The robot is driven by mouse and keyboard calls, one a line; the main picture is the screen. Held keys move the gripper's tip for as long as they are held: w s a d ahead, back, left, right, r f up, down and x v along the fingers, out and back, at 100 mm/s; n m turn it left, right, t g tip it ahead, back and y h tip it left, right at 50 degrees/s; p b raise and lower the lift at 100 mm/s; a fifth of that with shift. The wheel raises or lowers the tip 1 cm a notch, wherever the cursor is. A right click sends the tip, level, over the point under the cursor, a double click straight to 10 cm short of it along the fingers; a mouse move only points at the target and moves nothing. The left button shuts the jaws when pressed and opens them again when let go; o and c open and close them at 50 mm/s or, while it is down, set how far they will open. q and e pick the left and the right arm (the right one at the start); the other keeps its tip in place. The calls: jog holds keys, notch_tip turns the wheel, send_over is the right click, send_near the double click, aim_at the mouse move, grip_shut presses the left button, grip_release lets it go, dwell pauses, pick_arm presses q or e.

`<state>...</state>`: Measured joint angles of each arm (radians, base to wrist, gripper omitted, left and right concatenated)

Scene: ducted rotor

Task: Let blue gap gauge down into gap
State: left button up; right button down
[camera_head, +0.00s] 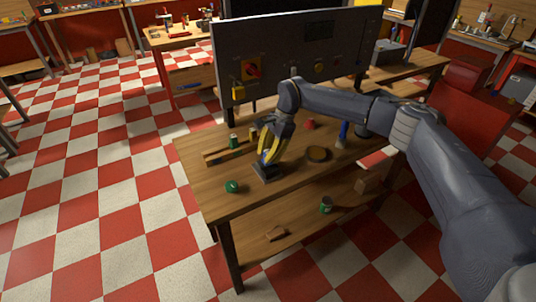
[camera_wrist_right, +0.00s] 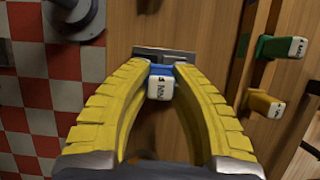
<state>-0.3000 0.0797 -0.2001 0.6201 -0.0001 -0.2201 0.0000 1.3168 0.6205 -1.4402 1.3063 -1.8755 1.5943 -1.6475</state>
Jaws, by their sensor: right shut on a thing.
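My right gripper (camera_head: 266,162) reaches down over the wooden workbench. In the right wrist view, its yellow fingers (camera_wrist_right: 163,72) are closed on the blue gap gauge (camera_wrist_right: 161,70). The gauge's white labelled end (camera_wrist_right: 160,88) faces the camera. Beyond the fingertips lies a grey metal block (camera_wrist_right: 146,53), low on the bench; in the head view a dark block (camera_head: 267,173) sits right under the fingertips. The gap itself is hidden by the fingers and gauge, so I cannot tell whether the gauge's lower end is inside it. My left gripper is out of view.
A green round item (camera_head: 232,187) stands near the front left edge. A grey panel (camera_head: 290,55) rises behind the bench.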

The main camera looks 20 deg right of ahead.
jog(key=shift+f, duration=0.75)
dwell(0.4)
dwell(0.5)
jog(key=c, duration=1.2)
grip_release()
jog(key=shift+o, duration=0.2)
jog(key=shift+r, duration=0.1)
